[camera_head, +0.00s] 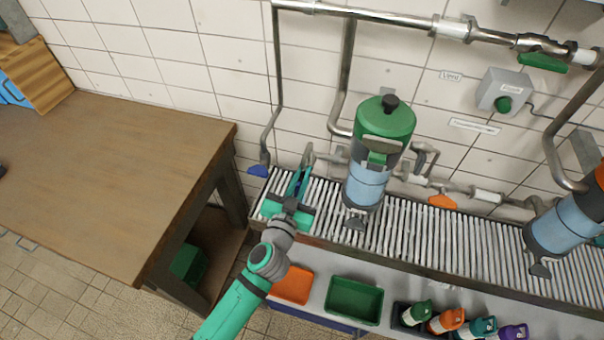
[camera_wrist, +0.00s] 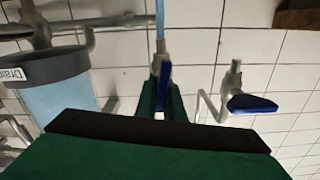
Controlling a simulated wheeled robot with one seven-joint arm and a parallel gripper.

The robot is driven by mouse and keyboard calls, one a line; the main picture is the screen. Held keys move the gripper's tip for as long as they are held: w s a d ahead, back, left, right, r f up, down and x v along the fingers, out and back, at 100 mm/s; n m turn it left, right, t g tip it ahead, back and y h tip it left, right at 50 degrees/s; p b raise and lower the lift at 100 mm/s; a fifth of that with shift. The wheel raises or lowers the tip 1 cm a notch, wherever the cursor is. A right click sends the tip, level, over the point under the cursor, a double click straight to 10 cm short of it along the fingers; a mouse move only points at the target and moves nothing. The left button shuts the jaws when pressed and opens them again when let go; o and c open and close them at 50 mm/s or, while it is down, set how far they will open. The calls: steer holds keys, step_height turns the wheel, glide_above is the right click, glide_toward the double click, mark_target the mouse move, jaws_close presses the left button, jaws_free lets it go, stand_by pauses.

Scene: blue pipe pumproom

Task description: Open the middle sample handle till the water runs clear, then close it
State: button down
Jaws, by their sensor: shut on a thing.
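My gripper (camera_head: 299,183) is at the wall rack, left of the green-topped vessel (camera_head: 386,122). In the wrist view, which appears upside down, its green fingers (camera_wrist: 162,100) are closed around a blue handle (camera_wrist: 165,76). A thin pale-blue streak (camera_wrist: 160,22), which looks like running water, extends from the tap at that handle. I see no brown or cloudy tint in it. Another blue handle (camera_head: 258,170) sits on a pipe end to the left; it shows free in the wrist view (camera_wrist: 250,103). An orange handle (camera_head: 442,201) is right of the vessel.
A wooden table (camera_head: 110,170) stands left. Orange (camera_head: 293,284) and green (camera_head: 354,299) bins and several small bottles (camera_head: 448,320) sit below the slatted rack (camera_head: 450,247). A second vessel (camera_head: 562,225) is at right.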

steer(key=shift+s+d+f+m, duration=0.1)
steer(key=shift+d+f+m, duration=0.15)
steer(key=shift+m, duration=2.2)
steer(key=shift+s+d+f+m, duration=0.1)
steer(key=shift+d+f+m, duration=0.15)
steer(key=shift+m, duration=2.15)
steer(key=shift+d+f+m, duration=0.15)
steer(key=shift+f+m, duration=0.15)
steer(key=shift+m, duration=2.15)
steer(key=c, duration=1.9)
jaws_free()
steer(key=shift+o, duration=0.2)
steer(key=shift+s, duration=0.1)
steer(key=v, duration=1)
steer(key=shift+s, duration=0.3)
